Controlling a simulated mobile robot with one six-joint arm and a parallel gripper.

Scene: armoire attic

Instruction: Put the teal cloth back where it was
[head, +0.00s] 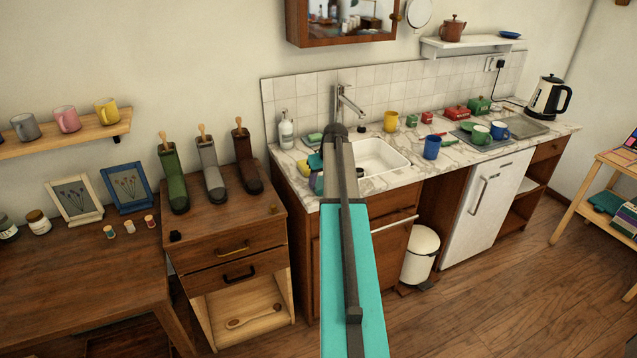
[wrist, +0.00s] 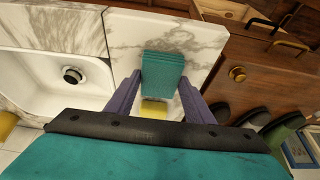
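The teal cloth (wrist: 163,72) is a thick folded block in the wrist view, over the marble counter beside the sink. My gripper (wrist: 160,80) has one finger at each side of it, and both tips appear to press on its edges. I cannot tell whether the cloth touches the counter. A bit of teal cloth (head: 315,160) shows left of the arm. A yellow sponge (wrist: 154,108) lies by the cloth in the wrist view.
The sink (head: 378,157) is right of my arm. A soap bottle (head: 286,130) and a green block (head: 315,138) stand behind. A blue mug (head: 432,147) and yellow mug (head: 390,121) are farther right. A drawer cabinet (head: 225,235) with boots on top stands left.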

